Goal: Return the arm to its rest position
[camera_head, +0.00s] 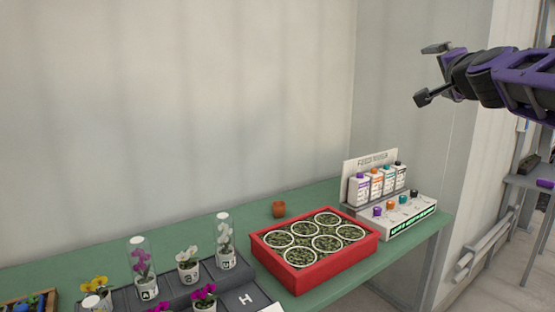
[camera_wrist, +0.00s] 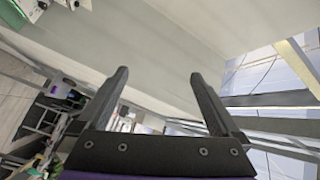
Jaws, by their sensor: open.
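My gripper (camera_head: 428,74) is at the upper right of the head view, on my purple and black arm. It is raised well above the green bench and points left. Its two dark fingers stand wide apart with nothing between them. In the wrist view the gripper (camera_wrist: 157,85) also shows open and empty, with pale wall behind the gap. No object touches the fingers in either view.
A green bench (camera_head: 315,198) runs along the wall. The air around my gripper is clear.

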